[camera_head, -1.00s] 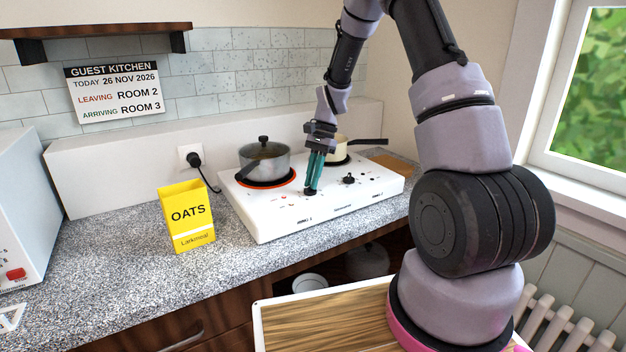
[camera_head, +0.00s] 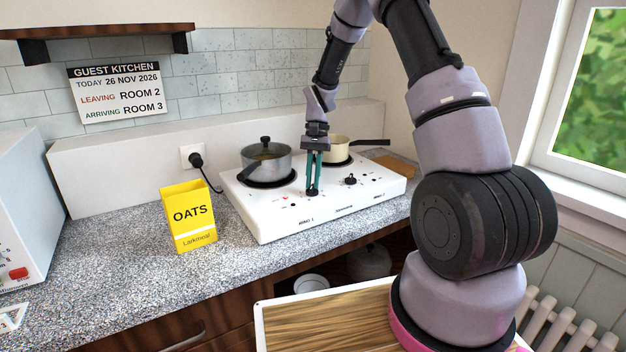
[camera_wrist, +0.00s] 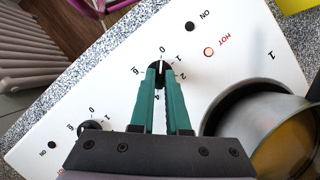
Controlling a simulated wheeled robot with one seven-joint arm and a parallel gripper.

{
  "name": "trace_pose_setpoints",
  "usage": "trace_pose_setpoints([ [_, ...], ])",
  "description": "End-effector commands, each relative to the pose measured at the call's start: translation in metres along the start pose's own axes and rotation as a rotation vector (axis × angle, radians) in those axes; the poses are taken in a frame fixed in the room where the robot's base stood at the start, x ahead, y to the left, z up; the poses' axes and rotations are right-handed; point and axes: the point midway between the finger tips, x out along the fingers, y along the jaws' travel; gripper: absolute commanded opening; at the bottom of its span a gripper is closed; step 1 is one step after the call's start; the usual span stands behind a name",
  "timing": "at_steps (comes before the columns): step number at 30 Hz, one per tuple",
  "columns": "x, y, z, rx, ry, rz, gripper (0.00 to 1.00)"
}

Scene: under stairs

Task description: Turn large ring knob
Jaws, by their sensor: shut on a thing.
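The hob (camera_head: 345,205) is white, with two rings on the counter. A steel lidded pot (camera_head: 266,162) stands on its large left ring (camera_head: 270,183), which looks dark. The black left knob (camera_head: 312,191) sits at the hob's front. It also shows in the wrist view (camera_wrist: 161,67), its white mark pointing near the 0. My gripper (camera_head: 313,183) points down with its green fingers shut on this knob; in the wrist view the fingertips (camera_wrist: 161,78) cover part of its dial.
The right knob (camera_head: 350,179) is free. A cream pan (camera_head: 338,149) with a dark handle stands on the back right ring. A yellow oats box (camera_head: 192,215) stands left of the hob. The counter between is clear.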

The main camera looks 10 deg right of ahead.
Motion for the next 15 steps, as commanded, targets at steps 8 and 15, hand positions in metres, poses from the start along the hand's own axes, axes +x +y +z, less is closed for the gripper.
trace_pose_setpoints([
  [8, -0.0005, -0.0001, -0.0004, -0.002, 0.002, 0.0, 0.0],
  [15, -0.0003, 0.0, -0.0002, -0.001, 0.001, 0.0, 0.44],
])
